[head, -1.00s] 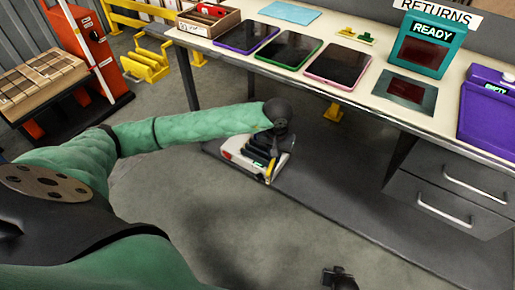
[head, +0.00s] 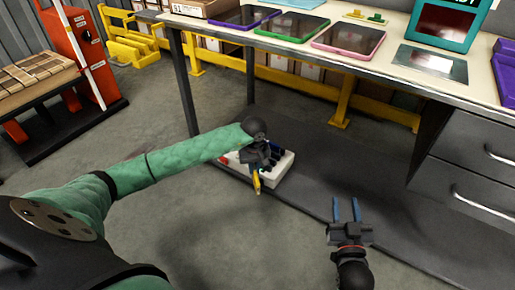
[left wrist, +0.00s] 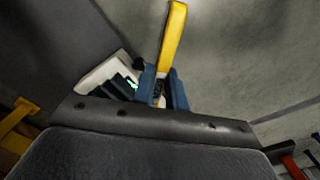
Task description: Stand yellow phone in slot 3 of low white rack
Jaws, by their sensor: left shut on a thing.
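The yellow phone (head: 257,184) is held edge-on in my left gripper (head: 262,166). In the left wrist view the phone (left wrist: 173,42) sticks up out of the shut blue fingers (left wrist: 163,90). The low white rack (head: 284,172) is under the table, behind and beside the left gripper. The gripper and wrist cover part of it, and I cannot make out the slot numbers. The rack (left wrist: 98,73) also shows in the left wrist view, with dark inside parts and a small green light. My right gripper (head: 346,208) is open and empty, to the right of the rack.
The table (head: 395,95) stands above and behind, with purple, green (head: 291,27) and pink (head: 348,39) tablets on it. Grey drawers (head: 470,165) stand at the right. A yellow rail (head: 320,88) runs behind. Open floor (head: 210,235) lies in front.

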